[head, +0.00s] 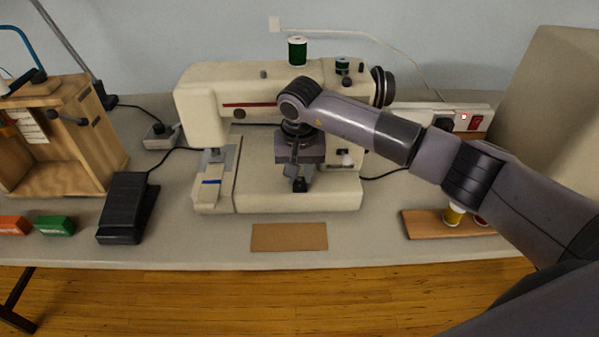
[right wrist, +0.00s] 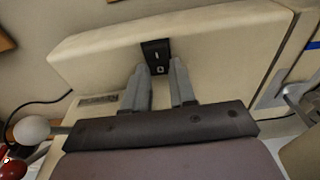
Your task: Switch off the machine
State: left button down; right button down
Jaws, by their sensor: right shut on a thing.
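The cream sewing machine (head: 295,197) stands on the table, with green spools on top. My right gripper (head: 299,178) reaches down at the front of its body. In the right wrist view, a small black switch with white marks (right wrist: 156,57) is set in the machine's cream face (right wrist: 215,35). The two fingertips of the right gripper (right wrist: 160,68) are at the lower edge of this switch, one to each side, and closed on it. The arm hides part of the machine's front. My left gripper is not in view.
A black foot pedal (head: 128,208) lies left of the machine. A brown card (head: 289,237) lies in front. A wooden board (head: 425,224) lies under my right arm.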

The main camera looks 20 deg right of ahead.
aim_at(300, 183)
jog(key=c, duration=0.9)
grip_release()
jog(key=r, duration=0.4)
jog(key=s+r, duration=0.1)
jog(key=r, duration=0.2)
jog(key=shift+a+r+b, duration=0.1)
jog(key=shift+b, duration=0.25)
